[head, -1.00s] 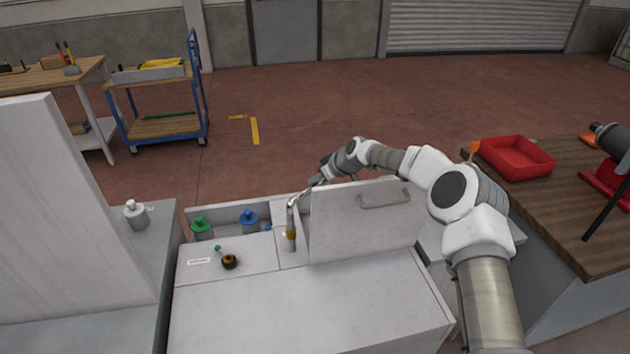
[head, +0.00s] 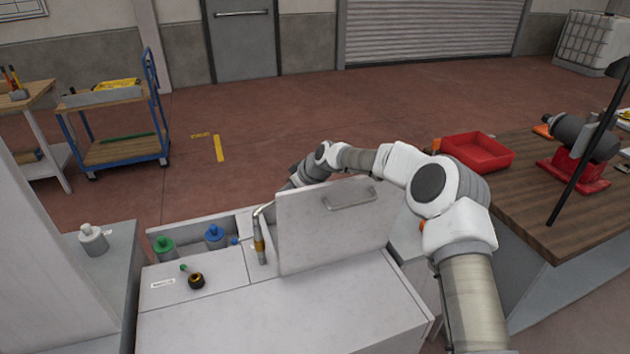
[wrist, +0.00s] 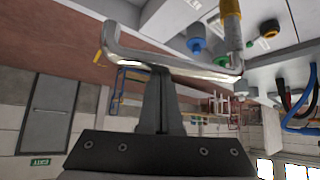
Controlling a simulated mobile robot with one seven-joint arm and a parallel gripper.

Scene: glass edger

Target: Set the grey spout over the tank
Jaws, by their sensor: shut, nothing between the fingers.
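The grey spout (head: 257,228) is a bent metal pipe on a brass-coloured upright fitting (head: 260,246), left of a raised panel on the white machine. It also shows in the wrist view (wrist: 175,65), lying across the picture at my fingertips. My gripper (wrist: 160,72) is shut with nothing held; its fingertips are at the spout, and contact cannot be told. In the head view my gripper is partly hidden behind the panel. I cannot pick out the tank for certain; the space behind the panel is hidden.
The raised white panel (head: 335,228) with a handle stands beside the spout. A green-capped bottle (head: 164,248) and a blue-capped bottle (head: 215,238) stand in a trough at left. A black knob (head: 196,281) is on the machine top. A red tray (head: 477,152) lies on the right bench.

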